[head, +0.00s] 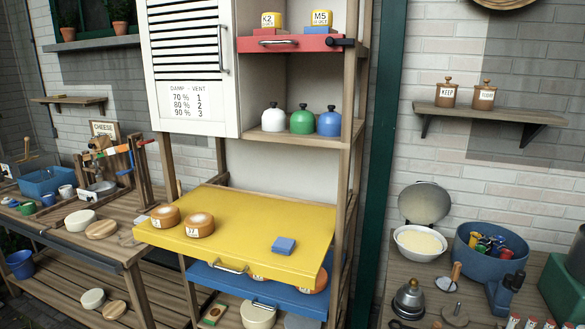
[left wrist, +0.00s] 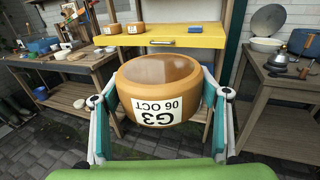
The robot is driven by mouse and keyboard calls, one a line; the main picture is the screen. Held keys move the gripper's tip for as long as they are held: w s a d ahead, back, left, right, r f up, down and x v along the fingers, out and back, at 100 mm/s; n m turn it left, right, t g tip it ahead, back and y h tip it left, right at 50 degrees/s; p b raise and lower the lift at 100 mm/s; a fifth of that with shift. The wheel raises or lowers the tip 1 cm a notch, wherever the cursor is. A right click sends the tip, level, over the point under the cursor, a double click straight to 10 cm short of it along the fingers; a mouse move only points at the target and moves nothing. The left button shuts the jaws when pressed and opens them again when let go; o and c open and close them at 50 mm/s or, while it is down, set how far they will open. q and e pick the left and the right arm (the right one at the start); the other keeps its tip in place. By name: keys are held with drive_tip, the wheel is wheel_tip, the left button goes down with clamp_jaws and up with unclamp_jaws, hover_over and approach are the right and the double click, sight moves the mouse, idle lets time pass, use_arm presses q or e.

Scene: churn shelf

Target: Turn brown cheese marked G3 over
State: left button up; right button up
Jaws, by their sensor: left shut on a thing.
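The brown cheese marked G3 (left wrist: 155,75) is a round, brown-orange wheel in the left wrist view. Its white label, reading G3 and 06 OCT, faces the camera and is upside down in the picture. My left gripper (left wrist: 160,92) is shut on it, with one finger on each side. The cheese is held in the air in front of the shelf; its underside is hidden. The head view shows neither gripper. My right gripper is in neither view.
A pulled-out yellow board (head: 235,240) bears two brown cheeses (head: 199,226) at left and a blue block (head: 284,245); its middle front is clear. A blue board (head: 285,298) below holds partly hidden cheeses. Side tables stand at left (head: 115,243) and right (head: 385,270).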

use_arm(q)
drive_tip(key=shift+s+f+b, duration=0.1)
drive_tip(key=shift+s+b, duration=0.35)
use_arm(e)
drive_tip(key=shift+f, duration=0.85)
